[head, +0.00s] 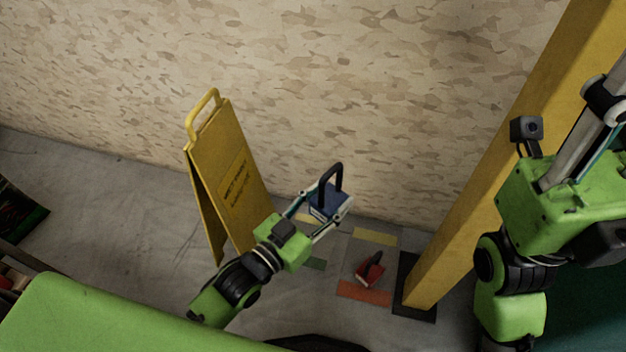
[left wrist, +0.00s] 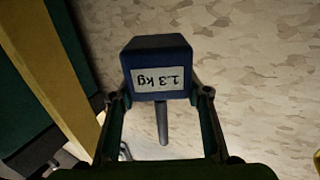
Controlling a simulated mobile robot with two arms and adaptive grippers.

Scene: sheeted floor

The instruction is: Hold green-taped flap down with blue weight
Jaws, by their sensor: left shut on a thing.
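The blue weight (head: 325,203), with a dark loop handle on top, is held in my left gripper (head: 328,216) above the floor in front of the wall. In the left wrist view the blue weight (left wrist: 157,55) sits between both fingers, with a white "1.3 kg" label upside down. The flap's outline is hard to make out. My right gripper (head: 600,105) shows in part at the right edge, raised; its fingertips are unclear.
A yellow folding sign (head: 228,165) stands left of my left gripper. A red weight (head: 370,270) sits on the floor between yellow tape (head: 375,237) and orange tape (head: 364,293). A yellow post (head: 480,180) on a dark base rises at the right, close to the taped area.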

